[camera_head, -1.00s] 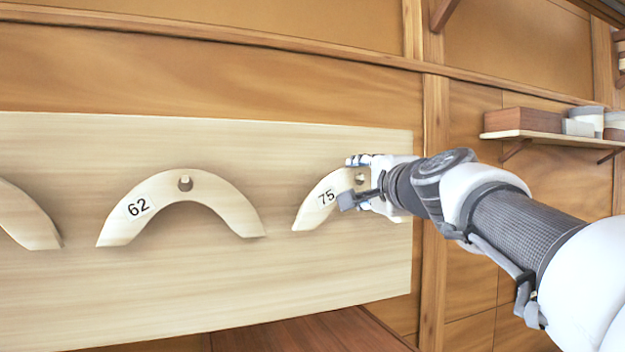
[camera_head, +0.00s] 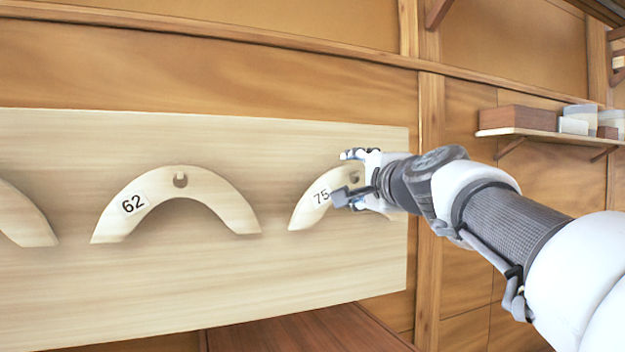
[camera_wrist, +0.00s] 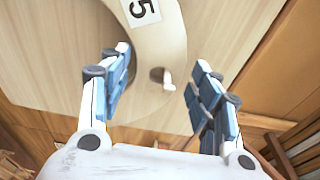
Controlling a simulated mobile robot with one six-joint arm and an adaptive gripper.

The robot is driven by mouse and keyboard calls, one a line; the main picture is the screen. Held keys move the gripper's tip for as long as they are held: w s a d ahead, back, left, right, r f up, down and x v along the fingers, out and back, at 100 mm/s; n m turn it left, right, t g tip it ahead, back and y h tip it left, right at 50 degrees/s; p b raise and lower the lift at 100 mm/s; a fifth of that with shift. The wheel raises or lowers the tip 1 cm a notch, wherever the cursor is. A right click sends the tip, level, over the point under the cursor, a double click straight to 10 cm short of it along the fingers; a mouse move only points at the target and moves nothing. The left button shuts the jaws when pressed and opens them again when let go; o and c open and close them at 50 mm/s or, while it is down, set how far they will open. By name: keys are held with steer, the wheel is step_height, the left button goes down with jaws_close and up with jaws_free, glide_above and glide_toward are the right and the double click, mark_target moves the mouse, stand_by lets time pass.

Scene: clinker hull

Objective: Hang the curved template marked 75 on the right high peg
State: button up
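The curved template marked 75 (camera_head: 314,203) is a pale wooden arch against the pale board, at its right end. The right high peg (camera_head: 354,177) shows at the hole near the top of its arch. In the wrist view, the template (camera_wrist: 165,40) has the light peg (camera_wrist: 168,85) sticking out through its hole. My gripper (camera_head: 347,177) is at the template's top from the right and covers its right half in the head view. In the wrist view, the gripper's fingers (camera_wrist: 158,70) are spread on either side of the template, with gaps visible beside it.
The template marked 62 (camera_head: 222,196) hangs on a peg to the left, and part of another template (camera_head: 22,218) shows at the left edge. A shelf (camera_head: 545,134) with a box and jars is at the right. The board (camera_head: 230,285) is bare below the templates.

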steer(key=shift+o, duration=1.1)
steer(key=s+d, duration=0.2)
steer(key=s, duration=0.9)
steer(key=s+a+f+n+g+b, duration=0.2)
steer(key=s+f+n+b, duration=0.15)
steer(key=f, duration=0.75)
steer(key=s+a+f+n+g+b, duration=0.25)
steer(key=f+b, duration=0.25)
steer(key=f, duration=0.6)
steer(key=s+a+f+n+g+b, duration=0.15)
steer(key=s+f+b, duration=0.25)
steer(key=f, duration=0.8)
steer(key=s+d+f+n+g+h+b, duration=0.1)
steer(key=s+f, duration=0.4)
steer(key=f, duration=0.5)
steer(key=s+d+f+n+g+h+b, duration=0.1)
steer(key=s+d+f+n+g+b, duration=0.1)
steer(key=s+f+b, duration=0.4)
steer(key=s+d+f+n+g+b, duration=0.1)
steer(key=s+f+n+g+b, duration=0.3)
steer(key=f, duration=1.2)
steer(key=shift+s+d+f+n+h, duration=0.25)
steer(key=shift+s+n+h, duration=0.15)
steer(key=shift+s+n, duration=0.4)
